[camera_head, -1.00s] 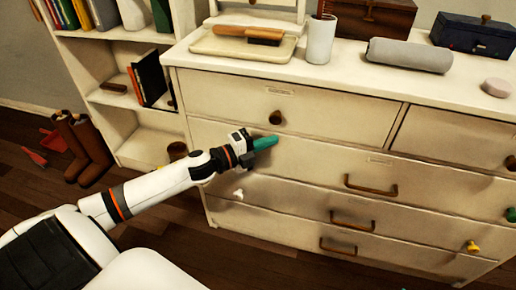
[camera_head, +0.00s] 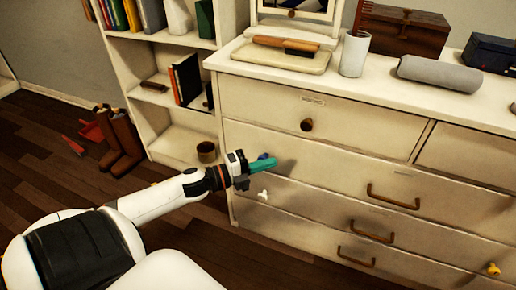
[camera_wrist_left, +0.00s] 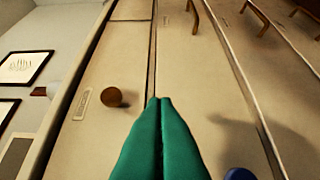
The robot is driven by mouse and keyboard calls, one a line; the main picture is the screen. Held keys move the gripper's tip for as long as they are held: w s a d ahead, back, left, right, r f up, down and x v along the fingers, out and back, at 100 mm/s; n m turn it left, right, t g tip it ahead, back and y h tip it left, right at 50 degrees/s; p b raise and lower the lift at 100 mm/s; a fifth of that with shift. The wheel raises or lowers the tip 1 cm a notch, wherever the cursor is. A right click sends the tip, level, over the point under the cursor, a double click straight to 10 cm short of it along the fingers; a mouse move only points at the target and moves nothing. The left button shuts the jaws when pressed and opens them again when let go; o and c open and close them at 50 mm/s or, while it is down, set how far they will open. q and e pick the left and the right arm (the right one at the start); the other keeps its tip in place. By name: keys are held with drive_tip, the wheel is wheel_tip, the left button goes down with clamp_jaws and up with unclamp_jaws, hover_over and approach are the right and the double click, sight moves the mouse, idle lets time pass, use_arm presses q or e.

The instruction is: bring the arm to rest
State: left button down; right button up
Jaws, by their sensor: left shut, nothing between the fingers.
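My left arm reaches in from the left in the head view. Its left gripper (camera_head: 264,164), with green fingers, is in front of the dresser (camera_head: 300,150), near the left end of the second drawer down. In the left wrist view the green fingers (camera_wrist_left: 161,105) lie together, shut and empty, pointing at the drawer fronts. A round brown knob (camera_wrist_left: 112,97) is left of the fingertips there; this knob also shows in the head view (camera_head: 306,125), above and right of the gripper. My right gripper is out of view.
A white knob (camera_head: 263,195) sits just below the gripper. Curved brown handles (camera_head: 394,197) stick out to the right. A white bookshelf (camera_head: 172,142) stands left of the dresser. Brown boots (camera_head: 122,142) stand on the open wooden floor at left.

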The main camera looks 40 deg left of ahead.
use_arm(q)
drive_tip(key=shift+v, duration=1.05)
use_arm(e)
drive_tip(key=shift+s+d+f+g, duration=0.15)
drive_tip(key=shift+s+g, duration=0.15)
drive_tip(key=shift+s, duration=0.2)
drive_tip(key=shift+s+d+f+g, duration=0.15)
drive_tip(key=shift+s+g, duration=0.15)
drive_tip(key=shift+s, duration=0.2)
use_arm(q)
drive_tip(key=shift+f, duration=0.1)
